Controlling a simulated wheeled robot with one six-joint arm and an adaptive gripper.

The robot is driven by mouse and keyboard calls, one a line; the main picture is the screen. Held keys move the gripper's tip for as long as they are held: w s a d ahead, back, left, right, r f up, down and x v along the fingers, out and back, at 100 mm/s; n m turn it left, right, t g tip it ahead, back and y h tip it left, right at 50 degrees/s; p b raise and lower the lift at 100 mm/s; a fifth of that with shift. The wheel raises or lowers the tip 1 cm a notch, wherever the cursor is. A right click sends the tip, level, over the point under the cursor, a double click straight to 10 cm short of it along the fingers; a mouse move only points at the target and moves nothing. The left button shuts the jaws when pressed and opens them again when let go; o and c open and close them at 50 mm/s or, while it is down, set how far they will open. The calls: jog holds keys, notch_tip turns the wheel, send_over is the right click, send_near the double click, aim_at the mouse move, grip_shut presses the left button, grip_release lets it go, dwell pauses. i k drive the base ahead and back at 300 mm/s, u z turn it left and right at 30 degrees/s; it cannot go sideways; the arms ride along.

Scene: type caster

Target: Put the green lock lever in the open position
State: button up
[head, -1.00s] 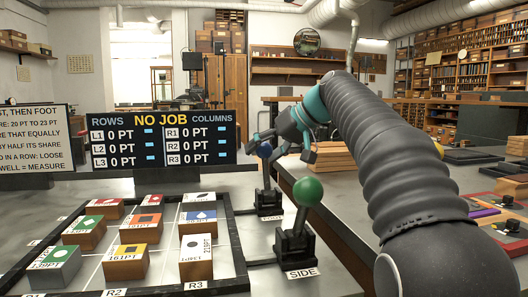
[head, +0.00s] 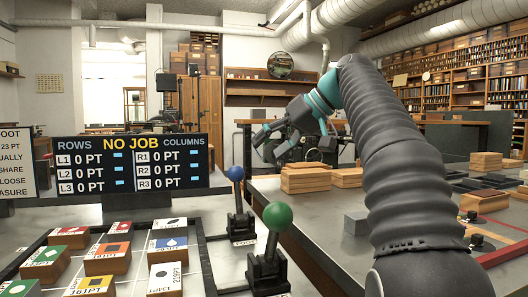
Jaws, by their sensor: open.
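The green-knobbed lock lever (head: 277,216) stands on a dark base at the right edge of the type frame in the head view. Its shaft is near upright, leaning slightly right. Which position counts as open is not marked in view. My gripper (head: 264,147) is open and empty. In the picture it is above the green knob, apart from it, and seems farther back. A second lever with a blue knob (head: 236,173) stands behind the green one, left of and below my gripper. Its base label is too small to read.
The dark frame (head: 212,268) holds several type blocks at lower left. A "NO JOB" board (head: 130,165) stands behind it. Wooden blocks (head: 305,180) and a grey block (head: 356,223) lie on the right table. A gap separates the two tables.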

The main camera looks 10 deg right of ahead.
aim_at(278, 216)
jog(key=k, duration=1)
